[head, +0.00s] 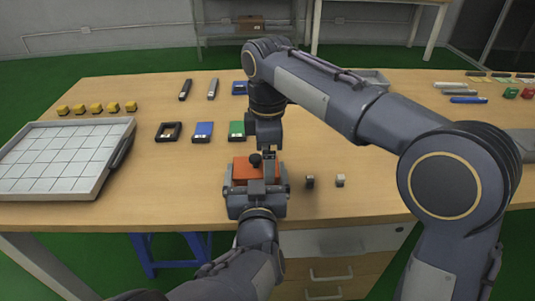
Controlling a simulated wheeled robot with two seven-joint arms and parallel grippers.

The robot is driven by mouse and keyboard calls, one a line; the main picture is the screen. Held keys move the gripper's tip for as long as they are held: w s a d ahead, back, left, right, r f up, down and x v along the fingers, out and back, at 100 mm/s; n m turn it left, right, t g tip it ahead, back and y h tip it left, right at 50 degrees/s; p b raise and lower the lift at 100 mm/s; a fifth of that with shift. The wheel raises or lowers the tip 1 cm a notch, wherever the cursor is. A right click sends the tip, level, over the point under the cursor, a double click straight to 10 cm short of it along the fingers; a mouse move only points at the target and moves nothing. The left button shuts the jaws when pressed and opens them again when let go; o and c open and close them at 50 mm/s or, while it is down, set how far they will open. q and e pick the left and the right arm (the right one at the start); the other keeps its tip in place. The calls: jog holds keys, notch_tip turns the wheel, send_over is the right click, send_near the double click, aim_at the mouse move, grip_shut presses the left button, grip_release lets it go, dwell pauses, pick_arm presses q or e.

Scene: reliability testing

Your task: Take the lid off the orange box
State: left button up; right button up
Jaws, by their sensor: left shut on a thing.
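The orange box (243,170) stands near the table's front edge, in front of me. A black knob (256,159) shows on its top, and the lid looks to be on the box. My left gripper (257,187) reaches in from below and is shut on the orange box at its near side, hiding part of it. My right gripper (266,140) points down from above, just behind and above the knob. Its fingertips are too small and dark to tell whether they are open or touch the knob.
A white gridded tray (62,157) fills the table's left side. Black, blue and green flat boxes lie behind the orange box, and several yellow blocks at the back left.

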jog(key=shift+f, duration=0.6)
jog(key=c, duration=1.2)
jog(key=shift+r, duration=0.15)
pick_arm(q)
jog(key=shift+f, duration=0.2)
pick_arm(e)
jog(key=shift+o, duration=0.2)
jog(key=shift+r, duration=1.05)
grip_shut()
jog(key=shift+f, duration=0.1)
pick_arm(q)
jog(key=shift+r, duration=0.15)
